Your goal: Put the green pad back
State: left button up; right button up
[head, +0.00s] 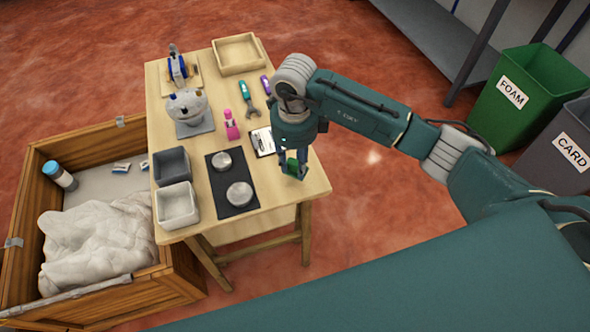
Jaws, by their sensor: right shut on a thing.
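My right gripper (291,172) points down over the right edge of the wooden table. It is shut on a small green thing, which looks like the green pad (291,164). The fingers hide part of the pad, and I cannot tell whether it touches the tabletop. My left gripper is not in view.
The table (282,205) holds a black mat (219,166) with two metal discs, a grey bin (172,166), a white bin (177,206), a white card (263,141), tools and a wooden tray (238,54). A crate (142,290) stands left. Bins for foam (532,86) and card (560,155) stand right.

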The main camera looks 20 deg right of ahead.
aim_at(295, 172)
notch_tip(295, 172, down, 4)
jog(key=shift+s+r, duration=0.1)
jog(key=shift+r, duration=0.1)
jog(key=shift+f, duration=0.2)
jog(key=shift+f, duration=0.1)
jog(key=shift+f, duration=0.15)
jog(key=o, duration=1)
jog(key=shift+r, duration=0.2)
